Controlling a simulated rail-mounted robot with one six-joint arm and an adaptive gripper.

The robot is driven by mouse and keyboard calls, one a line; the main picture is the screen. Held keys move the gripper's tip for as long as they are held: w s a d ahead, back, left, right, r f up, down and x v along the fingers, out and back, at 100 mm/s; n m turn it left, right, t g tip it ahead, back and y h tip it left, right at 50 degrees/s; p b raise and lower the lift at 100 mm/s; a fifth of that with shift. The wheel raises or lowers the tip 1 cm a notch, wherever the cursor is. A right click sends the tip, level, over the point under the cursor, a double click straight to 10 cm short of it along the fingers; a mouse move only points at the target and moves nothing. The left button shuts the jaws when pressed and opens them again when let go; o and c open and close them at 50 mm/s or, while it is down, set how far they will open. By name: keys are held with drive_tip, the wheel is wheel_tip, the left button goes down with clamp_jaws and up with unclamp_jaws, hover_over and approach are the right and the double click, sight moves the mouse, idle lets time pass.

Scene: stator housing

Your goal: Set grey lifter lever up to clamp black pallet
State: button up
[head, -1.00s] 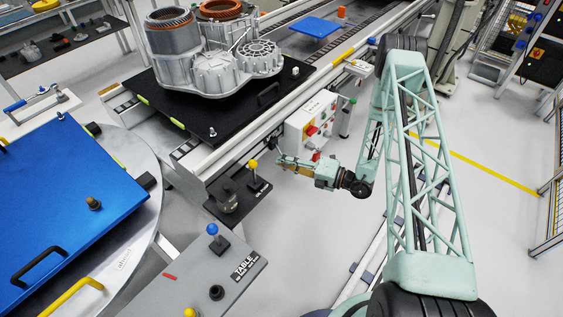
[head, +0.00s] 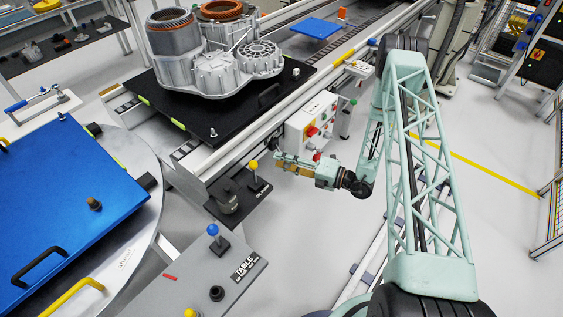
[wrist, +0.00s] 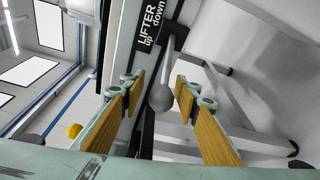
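I see gaps between knob and pads. In the head view my gripper (head: 278,160) is beside the conveyor, and I cannot make out the grey lever there. The black pallet (head: 205,122) lies on the conveyor and carries the grey stator housing (head: 215,62).
A yellow-knobbed lever (head: 253,165) stands just left of my gripper; a yellow ball (wrist: 74,131) shows at left in the wrist view. A white button box (head: 310,125) is close behind the gripper. A blue-knobbed lever (head: 213,231) is on the table panel in front.

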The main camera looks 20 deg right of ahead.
drive_tip(key=shift+s+d, duration=0.15)
drive_tip(key=v, duration=1.1)
drive_tip(key=shift+s+d, duration=0.25)
idle(0.5)
